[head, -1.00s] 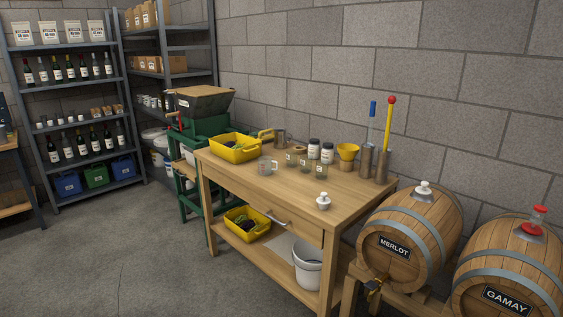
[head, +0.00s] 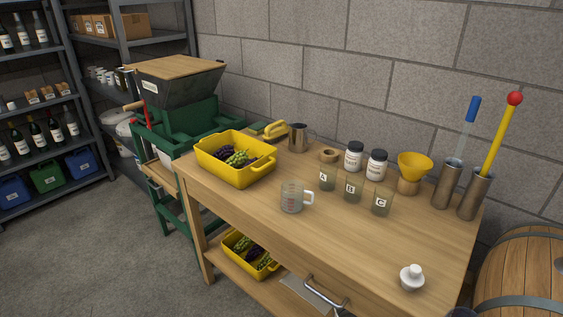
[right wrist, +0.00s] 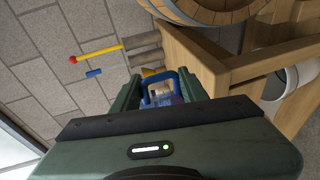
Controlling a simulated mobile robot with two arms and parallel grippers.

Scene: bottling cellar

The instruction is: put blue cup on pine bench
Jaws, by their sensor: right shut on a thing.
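The pine bench (head: 345,240) stands against the block wall in the head view, its top partly covered with winery things. My right gripper (right wrist: 161,92) shows only in the right wrist view, shut on the blue cup (right wrist: 163,76). Part of the cup's blue rim or handle shows between the fingers; the rest is hidden. The bench (right wrist: 198,62) is beyond and to the right in that view, apart from the gripper. My left gripper is in neither current view.
On the bench are a yellow grape crate (head: 235,178), a measuring jug (head: 291,198), lettered glasses (head: 353,188), a yellow funnel (head: 414,166), metal cylinders (head: 448,185) and a white stopper (head: 412,279). The front middle of the top is clear. A barrel (head: 525,275) stands at right.

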